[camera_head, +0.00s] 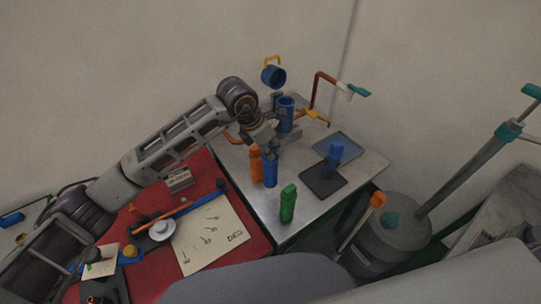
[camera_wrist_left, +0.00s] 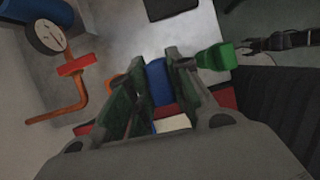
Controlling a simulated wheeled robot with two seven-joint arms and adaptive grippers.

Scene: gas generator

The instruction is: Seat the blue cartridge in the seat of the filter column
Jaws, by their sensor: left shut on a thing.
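My left gripper (camera_head: 263,143) is shut on a blue cartridge (camera_head: 270,172), which hangs below its fingers above or at the metal table. Whether the cartridge touches the table I cannot tell. In the left wrist view, the blue cartridge (camera_wrist_left: 158,80) shows between the fingers (camera_wrist_left: 153,85). The filter column (camera_head: 286,116) is a blue upright cylinder behind the gripper, with its top open. A blue cap with an orange handle (camera_head: 273,75) is raised above it. The inside of the column is not clear.
An orange cartridge (camera_head: 256,165) stands close left of the held one, and a green cartridge (camera_head: 288,204) stands in front. Another blue object (camera_head: 335,154) is by a dark tray (camera_head: 319,186). An orange pipe (camera_head: 316,88) rises behind. A red mat (camera_head: 250,220) lies left.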

